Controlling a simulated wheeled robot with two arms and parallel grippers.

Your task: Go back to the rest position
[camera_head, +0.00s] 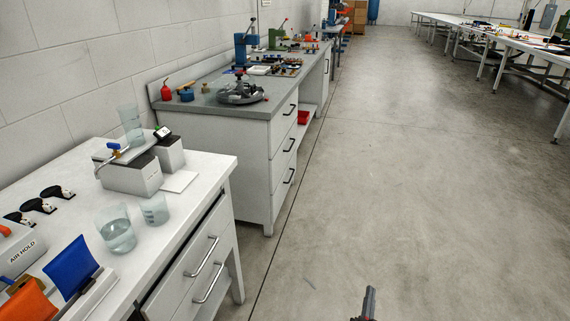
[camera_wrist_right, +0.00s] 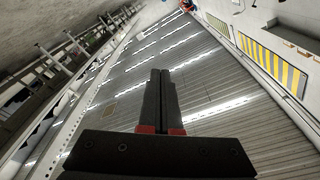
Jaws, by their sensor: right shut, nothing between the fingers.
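My right gripper (camera_head: 369,292) shows at the bottom edge of the head view, over the bare concrete floor and to the right of the white bench. In the right wrist view its two black fingers (camera_wrist_right: 161,78) with red bases are together, with nothing between them. That view looks up toward a ribbed ceiling with bright light strips. My left gripper is not in either view.
Long tables (camera_head: 498,40) line the far right. The floor (camera_head: 410,170) between is clear.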

